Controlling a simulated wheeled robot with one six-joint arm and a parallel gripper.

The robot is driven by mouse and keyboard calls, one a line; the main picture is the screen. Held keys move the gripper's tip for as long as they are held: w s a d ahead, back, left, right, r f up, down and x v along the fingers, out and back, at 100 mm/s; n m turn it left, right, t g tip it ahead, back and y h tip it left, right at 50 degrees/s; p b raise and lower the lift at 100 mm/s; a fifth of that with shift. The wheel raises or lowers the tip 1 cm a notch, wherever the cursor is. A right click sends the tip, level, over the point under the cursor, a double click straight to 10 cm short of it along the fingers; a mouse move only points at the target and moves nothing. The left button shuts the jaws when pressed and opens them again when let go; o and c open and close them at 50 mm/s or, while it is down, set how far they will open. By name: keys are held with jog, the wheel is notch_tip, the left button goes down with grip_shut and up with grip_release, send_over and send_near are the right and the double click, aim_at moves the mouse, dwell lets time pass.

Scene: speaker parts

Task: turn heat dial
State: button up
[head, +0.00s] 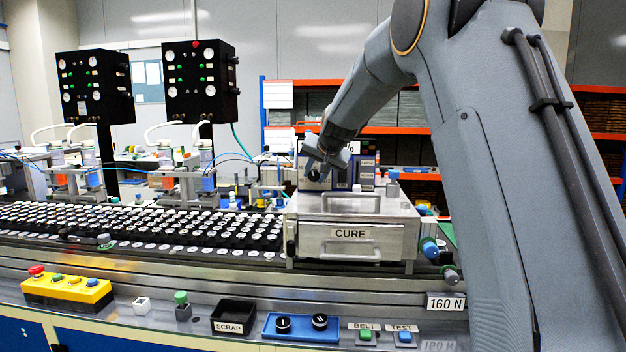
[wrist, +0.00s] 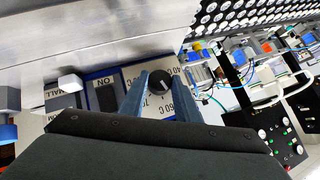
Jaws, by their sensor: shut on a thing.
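The heat dial is a round black knob (wrist: 161,79) with a white pointer mark, on a white scale panel (wrist: 130,76) with temperature numbers such as 60 and 40 around it. In the head view the dial (head: 314,175) shows small on the panel behind the CURE oven (head: 350,245), partly covered by my fingers. My gripper (wrist: 161,80) is shut on the dial, one blue-grey finger on each side of it. In the head view my gripper (head: 324,164) reaches down to the panel from the upper right. The dial's exact reading is too small to tell.
Beside the dial are an ON switch label (wrist: 106,94) and a white knob (wrist: 70,83). A conveyor (head: 130,225) full of black-and-white speaker parts runs left of the oven. In front are a SCRAP bin (head: 234,314), a blue tray (head: 301,327) and a yellow button box (head: 66,291).

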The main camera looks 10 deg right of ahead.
jog(key=shift+d+f+m+t+y+b, duration=0.2)
jog(key=shift+m+t+y+b, duration=0.4)
jog(key=shift+b, duration=3.1)
jog(key=shift+r+y+b, duration=0.15)
jog(key=shift+y+b, duration=0.35)
jog(key=shift+b, duration=1.45)
jog(key=o, duration=1)
jog(key=shift+o, duration=0.2)
jog(key=b+v, duration=0.1)
jog(key=v, duration=0.6)
jog(key=shift+s, duration=0.4)
jog(key=shift+r, duration=0.15)
